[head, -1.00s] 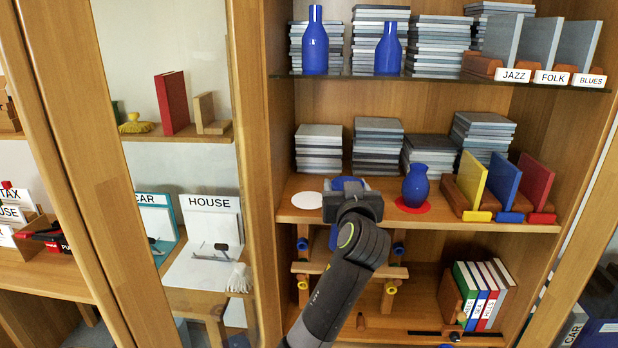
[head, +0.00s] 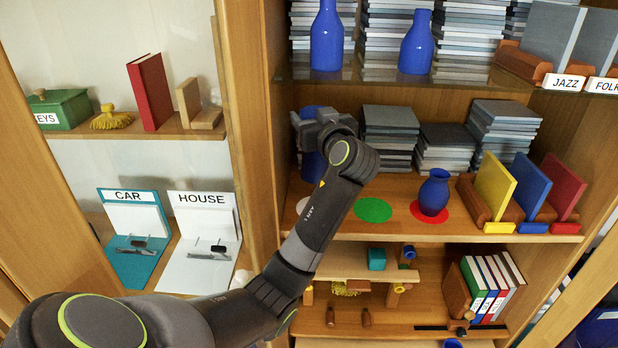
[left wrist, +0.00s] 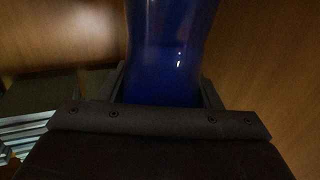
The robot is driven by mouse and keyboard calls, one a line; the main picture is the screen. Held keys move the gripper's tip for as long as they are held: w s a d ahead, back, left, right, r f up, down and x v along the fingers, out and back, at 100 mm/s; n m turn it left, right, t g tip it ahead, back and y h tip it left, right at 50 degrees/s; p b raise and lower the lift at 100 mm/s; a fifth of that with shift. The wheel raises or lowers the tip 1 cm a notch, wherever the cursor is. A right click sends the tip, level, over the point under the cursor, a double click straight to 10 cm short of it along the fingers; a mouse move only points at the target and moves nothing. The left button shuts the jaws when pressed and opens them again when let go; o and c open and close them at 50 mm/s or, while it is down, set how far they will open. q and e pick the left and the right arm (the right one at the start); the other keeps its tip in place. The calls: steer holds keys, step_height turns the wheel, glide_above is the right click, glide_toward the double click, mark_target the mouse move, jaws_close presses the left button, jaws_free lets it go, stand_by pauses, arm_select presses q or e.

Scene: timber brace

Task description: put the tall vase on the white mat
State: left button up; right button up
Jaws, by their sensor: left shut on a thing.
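A blue vase (head: 312,167) is in my left gripper (head: 312,130) at the left end of the middle shelf. The gripper and arm hide much of it. In the left wrist view the vase's smooth blue body (left wrist: 170,55) stands between the fingers. The white mat (head: 302,206) shows only as a sliver beside my forearm, below the vase in the picture. I cannot tell whether the vase touches it. The green mat (head: 373,209) is bare. My right gripper is not in view.
A smaller blue vase (head: 434,190) stands on a red mat (head: 460,217). Stacks of grey slabs (head: 390,140) stand behind. The cabinet's wooden upright (head: 259,150) is close on the left. A glass shelf (head: 420,82) with two blue bottles is above.

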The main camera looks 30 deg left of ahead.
mark_target(314, 154)
arm_select(q)
steer(key=f, duration=0.1)
steer(key=d+f+p, duration=0.1)
steer(key=s+f, duration=0.1)
steer(key=shift+d+f, duration=0.15)
steer(key=shift+f, duration=0.15)
steer(key=f, duration=0.1)
steer(key=f+p, duration=0.1)
steer(key=f, duration=0.2)
steer(key=shift+w+a+f, duration=0.15)
steer(key=shift+w+a, duration=0.1)
steer(key=shift+a, duration=0.05)
steer(key=shift+f, duration=0.2)
steer(key=shift+s+d, duration=0.15)
steer(key=shift+f, duration=0.2)
steer(key=o, duration=1.5)
steer(key=shift+o, duration=0.2)
steer(key=shift+r, duration=0.1)
steer(key=shift+r, duration=0.1)
